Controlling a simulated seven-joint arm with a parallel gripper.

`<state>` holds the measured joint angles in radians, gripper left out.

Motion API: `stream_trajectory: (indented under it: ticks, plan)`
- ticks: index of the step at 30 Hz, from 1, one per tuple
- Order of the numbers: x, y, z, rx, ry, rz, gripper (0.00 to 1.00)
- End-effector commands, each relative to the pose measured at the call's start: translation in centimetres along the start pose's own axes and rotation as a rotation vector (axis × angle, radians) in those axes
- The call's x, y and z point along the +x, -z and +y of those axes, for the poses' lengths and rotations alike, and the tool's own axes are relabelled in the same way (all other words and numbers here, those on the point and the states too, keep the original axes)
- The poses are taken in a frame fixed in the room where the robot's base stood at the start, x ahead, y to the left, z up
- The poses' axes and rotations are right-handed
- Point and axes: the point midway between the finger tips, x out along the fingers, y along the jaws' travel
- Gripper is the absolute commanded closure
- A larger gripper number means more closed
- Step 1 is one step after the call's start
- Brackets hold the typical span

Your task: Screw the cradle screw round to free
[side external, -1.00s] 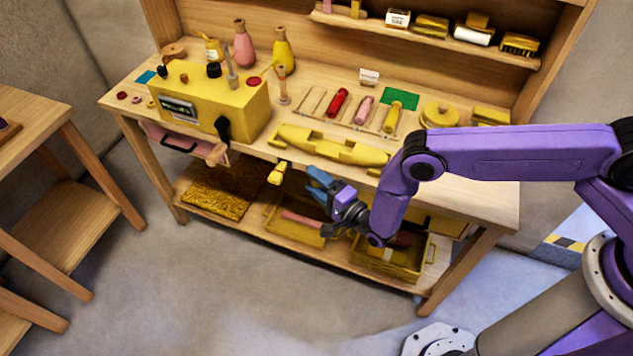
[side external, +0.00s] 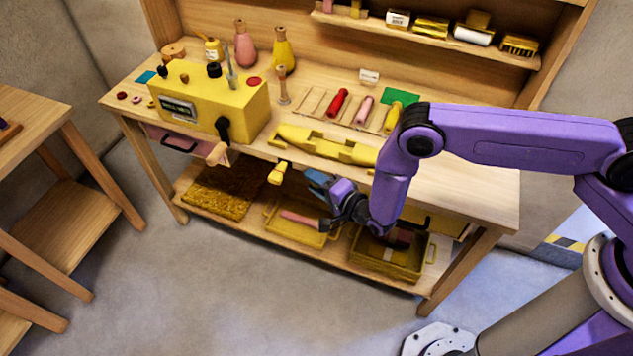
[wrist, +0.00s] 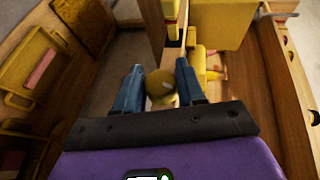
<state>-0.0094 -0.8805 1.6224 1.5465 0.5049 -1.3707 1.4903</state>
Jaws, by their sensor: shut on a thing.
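The yellow cradle (side external: 325,145) lies along the front of the bench top, and part of it shows in the wrist view (wrist: 200,62). My gripper (side external: 315,180) is at the bench's front edge, just below the cradle. In the wrist view, my gripper's (wrist: 160,85) two blue fingers stand either side of a rounded yellow knob (wrist: 160,84), which appears to be the cradle screw's head, and are shut on it. The screw's thread is not visible.
A yellow machine (side external: 215,105) stands at the bench's left. Below, the lower shelf holds a yellow tray (side external: 290,228) and a yellow crate (side external: 390,268). The floor in front is clear.

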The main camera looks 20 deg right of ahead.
Motion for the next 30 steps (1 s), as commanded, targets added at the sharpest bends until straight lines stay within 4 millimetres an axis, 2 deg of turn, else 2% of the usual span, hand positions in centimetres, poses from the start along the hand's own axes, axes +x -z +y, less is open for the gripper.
stream_trajectory:
  ticks: [15,30]
  plan:
    - [-0.07,-0.06,-0.02,-0.129,-0.311,-0.001,0.91]
    - [-0.08,-0.05,0.08,-0.156,-0.374,-0.001,0.91]
